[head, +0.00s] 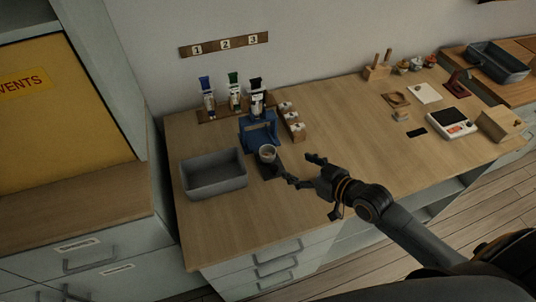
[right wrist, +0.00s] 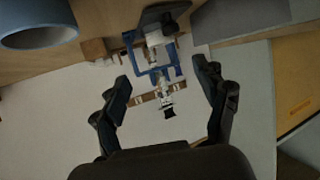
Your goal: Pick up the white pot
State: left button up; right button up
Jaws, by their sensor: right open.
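The white pot (head: 267,153) is a small, pale round vessel. In the head view it appears upright, just in front of the blue stand (head: 258,131), over a dark pad (head: 270,171). My right gripper (head: 300,170) is open and empty, to the right of the pot and apart from it. The right wrist view shows the spread fingers (right wrist: 164,85) with the blue stand (right wrist: 155,73) beyond them, upside down. I cannot clearly make out the pot there. My left gripper is not in view.
A grey bin (head: 214,187) stands left of the pot. Behind are a rack of tubes (head: 235,95) and small wooden blocks (head: 291,121). A white scale (head: 452,122) sits at the right. A blue-grey round rim (right wrist: 40,22), unclear what, shows in the wrist view.

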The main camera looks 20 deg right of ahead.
aim_at(263, 149)
jog(key=p+x, duration=0.1)
jog(key=x, duration=1.1)
jog(key=shift+w+a, duration=0.2)
jog(key=shift+w, duration=0.05)
jog(key=shift+s, duration=0.1)
jog(key=c, duration=0.9)
